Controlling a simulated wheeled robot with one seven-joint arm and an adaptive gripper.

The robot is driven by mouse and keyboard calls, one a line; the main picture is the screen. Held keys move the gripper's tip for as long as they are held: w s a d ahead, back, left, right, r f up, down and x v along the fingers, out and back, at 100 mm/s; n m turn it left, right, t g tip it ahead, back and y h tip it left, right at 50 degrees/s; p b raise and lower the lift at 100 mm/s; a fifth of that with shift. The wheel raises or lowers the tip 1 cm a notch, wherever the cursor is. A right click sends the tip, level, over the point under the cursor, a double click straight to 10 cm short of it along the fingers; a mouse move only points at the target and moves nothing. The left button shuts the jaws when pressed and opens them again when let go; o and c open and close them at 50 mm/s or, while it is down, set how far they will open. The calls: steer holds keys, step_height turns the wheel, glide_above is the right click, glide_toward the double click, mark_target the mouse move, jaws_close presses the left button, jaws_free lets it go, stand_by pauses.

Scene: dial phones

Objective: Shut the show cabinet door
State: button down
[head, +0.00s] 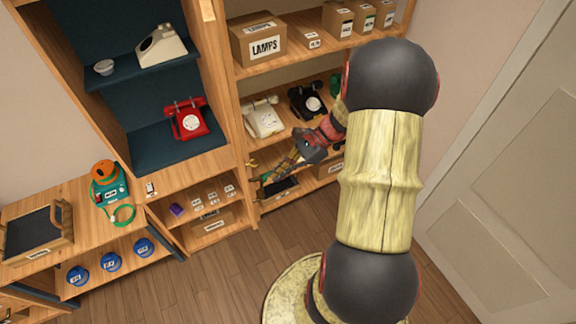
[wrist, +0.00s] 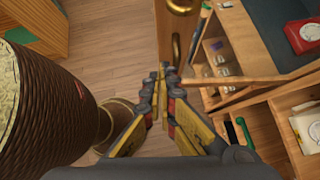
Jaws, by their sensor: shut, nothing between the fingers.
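The show cabinet (head: 218,60) stands at the upper left in the head view, its dark teal inside exposed. It holds a red dial phone (head: 187,120) and a cream dial phone (head: 160,46). In the wrist view a narrow wooden panel (wrist: 163,30) with brass fittings (wrist: 176,48) rises just beyond my fingertips; I cannot tell surely whether it is the door. My gripper (head: 270,178) is shut and empty, low to the right of the cabinet. It also shows in the wrist view (wrist: 162,78), close to the panel; contact cannot be told.
Open shelving to the right holds a black phone (head: 307,101), a white phone (head: 263,117) and a LAMPS box (head: 258,40). A bench with a wooden tray (head: 68,222) and a teal device (head: 110,190) stands left. Floor (head: 215,285) before the cabinet is clear.

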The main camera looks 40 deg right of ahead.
mark_target(261, 183)
steer(key=w+a+f, duration=0.1)
steer(key=w+a, duration=0.1)
steer(key=a, duration=0.3)
steer(key=shift+w+f+p, duration=0.25)
steer(key=shift+f+p, duration=0.05)
steer(key=shift+f, duration=0.1)
steer(key=shift+a, duration=0.1)
